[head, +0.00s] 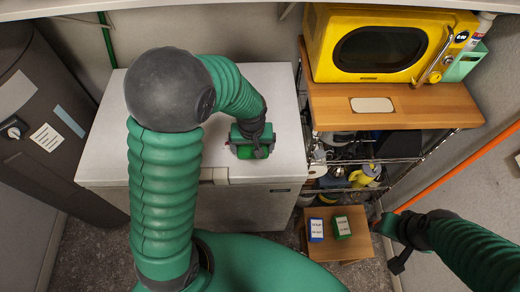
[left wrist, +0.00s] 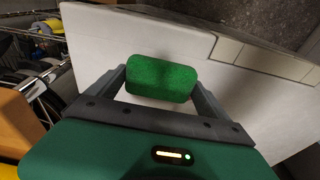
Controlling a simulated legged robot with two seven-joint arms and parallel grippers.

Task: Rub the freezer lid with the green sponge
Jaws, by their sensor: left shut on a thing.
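The white freezer lid (head: 272,92) is closed and lies flat below my left arm; it also fills much of the left wrist view (left wrist: 100,50). My left gripper (head: 252,149) is over the lid's front right part. It is shut on the green sponge (left wrist: 160,78), with one finger on each end. The sponge sits at or just above the lid; I cannot tell whether it touches. My right gripper (head: 395,245) hangs at the lower right, away from the freezer; its fingers are too unclear to judge.
A yellow microwave (head: 385,42) stands on a wooden shelf (head: 430,108) right of the freezer. A small wooden stool (head: 357,245) holds a blue box (head: 316,230) and a green box (head: 341,228). A dark grey cylinder (head: 50,120) stands at the left. The lid's surface is otherwise clear.

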